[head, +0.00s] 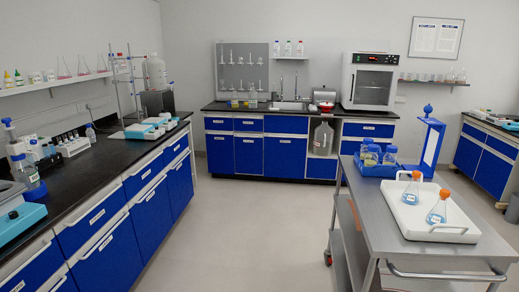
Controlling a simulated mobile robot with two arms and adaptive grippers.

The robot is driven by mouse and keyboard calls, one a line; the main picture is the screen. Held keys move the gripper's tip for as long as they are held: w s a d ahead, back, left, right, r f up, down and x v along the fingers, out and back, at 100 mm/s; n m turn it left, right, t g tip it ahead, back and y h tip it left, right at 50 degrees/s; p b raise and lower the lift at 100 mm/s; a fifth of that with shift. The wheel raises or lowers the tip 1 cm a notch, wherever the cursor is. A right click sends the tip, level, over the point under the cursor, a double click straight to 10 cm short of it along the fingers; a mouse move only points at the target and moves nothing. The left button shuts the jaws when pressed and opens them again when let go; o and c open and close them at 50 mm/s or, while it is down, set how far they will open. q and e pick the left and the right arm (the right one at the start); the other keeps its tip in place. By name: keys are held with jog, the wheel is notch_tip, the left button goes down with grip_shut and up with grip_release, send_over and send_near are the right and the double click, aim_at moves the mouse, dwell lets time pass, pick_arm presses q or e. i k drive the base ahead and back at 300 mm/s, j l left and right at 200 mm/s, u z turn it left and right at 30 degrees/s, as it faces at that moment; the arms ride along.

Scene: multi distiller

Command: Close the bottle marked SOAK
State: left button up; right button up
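No label reading SOAK can be made out; the lettering on the vessels is too small to read. Two conical flasks with orange caps stand upright on a white tray (462,228) on the steel cart: a rear flask (411,193) and a front flask (436,214). Several blue-topped bottles (390,156) stand in a blue bin (374,169) behind the tray. A small capped bottle (91,134) stands on the left bench. I cannot tell which of these, if any, is the SOAK bottle. Neither of my grippers is in view.
The steel cart (375,198) stands at the right, with a blue upright stand (430,148) on it. The left bench (80,176) holds instruments and bottles. A back bench (290,110) has a sink and an oven (370,80). The floor (245,225) between is clear.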

aim_at(235, 98)
jog(key=i+l, duration=0.1)
jog(key=i, duration=4.75)
jog(key=i+u, duration=0.25)
jog(key=i, duration=0.45)
jog(key=i+j+z, duration=0.1)
jog(key=z, duration=0.6)
jog(key=i+j+z, duration=0.25)
jog(key=i+j, duration=0.2)
jog(key=j, duration=0.15)
jog(key=i+j+z, duration=0.25)
jog(key=i+j, duration=0.15)
jog(key=j, duration=0.3)
jog(key=i+j+z, duration=0.15)
jog(key=j, duration=0.25)
jog(key=i+j, duration=0.2)
jog(key=j, duration=0.15)
jog(key=i+j, duration=0.15)
jog(key=j, duration=0.15)
